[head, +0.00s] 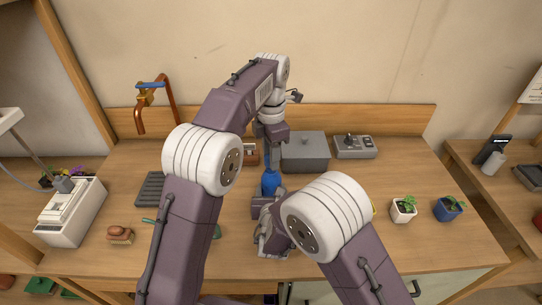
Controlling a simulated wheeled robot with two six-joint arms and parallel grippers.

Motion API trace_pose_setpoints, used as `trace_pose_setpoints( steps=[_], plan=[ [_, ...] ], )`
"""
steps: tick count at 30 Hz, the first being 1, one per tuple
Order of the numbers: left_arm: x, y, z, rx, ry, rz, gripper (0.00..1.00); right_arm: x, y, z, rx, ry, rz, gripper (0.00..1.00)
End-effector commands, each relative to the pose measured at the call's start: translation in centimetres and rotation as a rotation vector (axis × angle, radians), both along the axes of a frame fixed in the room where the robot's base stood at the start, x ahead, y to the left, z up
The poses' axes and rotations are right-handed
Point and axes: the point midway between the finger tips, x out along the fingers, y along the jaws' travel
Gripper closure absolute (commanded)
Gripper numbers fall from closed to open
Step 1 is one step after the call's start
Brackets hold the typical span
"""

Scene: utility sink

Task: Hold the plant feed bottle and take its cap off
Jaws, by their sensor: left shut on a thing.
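The blue plant feed bottle (271,183) is near the middle of the wooden bench, between my two grippers. My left gripper (268,162) comes down from above and is shut on the bottle's top end. The cap cannot be made out there. My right gripper (266,203) is at the near side of the bottle, low over the bench. Its fingers are mostly hidden by its own arm, so I cannot tell whether they touch the bottle or are open.
A grey lidded box (305,153) and a control box (355,147) stand behind. A dark ribbed tray (151,189) and a brush (120,234) lie left. Two potted plants, white (403,211) and blue (447,210), stand right. The bench between box and plants is clear.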

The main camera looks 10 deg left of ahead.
Motion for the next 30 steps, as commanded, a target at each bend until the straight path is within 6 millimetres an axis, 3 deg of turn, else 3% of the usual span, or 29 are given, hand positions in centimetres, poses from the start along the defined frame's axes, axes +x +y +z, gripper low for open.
trace_pose_setpoints(
  steps=[7,15,16,18,30],
  plan=[
    [0.1,0.0,3.3,-0.001,-0.003,0.000,1.00,0.0,0.0,0.1,0.000,-0.002,0.000,1.00],
    [0.0,0.0,4.0,-0.001,-0.001,0.000,1.00,0.0,0.0,0.1,0.001,-0.002,0.000,1.00],
    [0.0,0.0,4.0,-0.001,-0.001,0.000,1.00,0.0,0.0,0.1,0.001,-0.002,0.000,0.39],
    [0.0,0.0,4.0,-0.001,-0.001,0.000,1.00,0.0,0.0,0.1,0.000,-0.002,0.000,0.20],
    [0.0,0.0,3.9,-0.001,-0.001,0.000,1.00,-0.6,0.0,0.3,0.001,-0.001,0.001,0.19]
  ],
)
